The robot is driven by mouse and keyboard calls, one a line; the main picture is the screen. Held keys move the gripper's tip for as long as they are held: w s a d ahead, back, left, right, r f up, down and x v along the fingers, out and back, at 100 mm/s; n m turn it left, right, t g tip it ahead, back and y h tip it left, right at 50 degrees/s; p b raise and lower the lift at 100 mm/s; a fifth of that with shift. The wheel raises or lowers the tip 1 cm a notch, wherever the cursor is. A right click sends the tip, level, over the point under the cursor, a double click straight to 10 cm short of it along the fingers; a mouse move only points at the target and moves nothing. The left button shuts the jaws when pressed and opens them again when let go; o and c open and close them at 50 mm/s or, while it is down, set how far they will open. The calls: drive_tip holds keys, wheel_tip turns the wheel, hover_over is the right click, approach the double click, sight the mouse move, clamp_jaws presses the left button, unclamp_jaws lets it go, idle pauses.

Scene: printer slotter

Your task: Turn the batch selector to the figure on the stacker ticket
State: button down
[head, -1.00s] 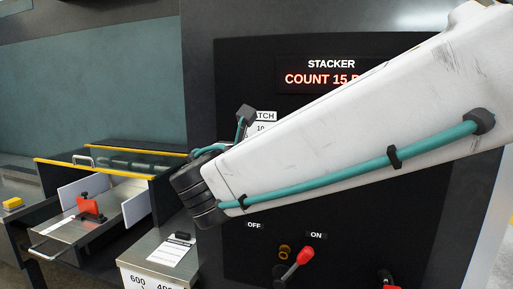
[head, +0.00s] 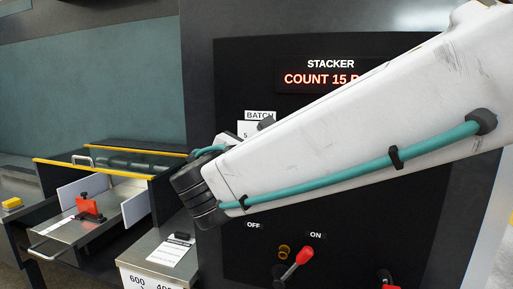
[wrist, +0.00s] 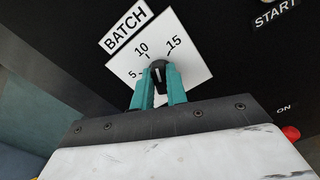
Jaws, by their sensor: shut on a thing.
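The batch selector is a black knob (wrist: 158,84) on a white dial plate (wrist: 183,60) marked 5, 10 and 15 in the wrist view. My gripper (wrist: 158,73) is shut on the knob, with one teal finger on each side. The knob's white line points up the picture, roughly between the 10 and 15 marks; I cannot tell exactly which it meets. In the head view my arm hides the knob and most of the plate (head: 243,128). A white printed ticket (head: 172,252) under a black clip lies on the metal ledge; its print is too small to read.
A STACKER display (head: 318,79) reads COUNT 15, then is cut off by my arm. A START label (wrist: 276,14) is right of the dial. A tray (head: 75,240) with a red piece is at left.

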drive_tip(key=m, duration=0.7)
drive_tip(key=shift+d+f, duration=0.1)
drive_tip(key=shift+f, duration=0.1)
idle(0.4)
drive_tip(key=c, duration=1.4)
unclamp_jaws()
drive_tip(key=shift+s, duration=0.15)
drive_tip(key=v, duration=0.7)
drive_tip(key=shift+s, duration=0.3)
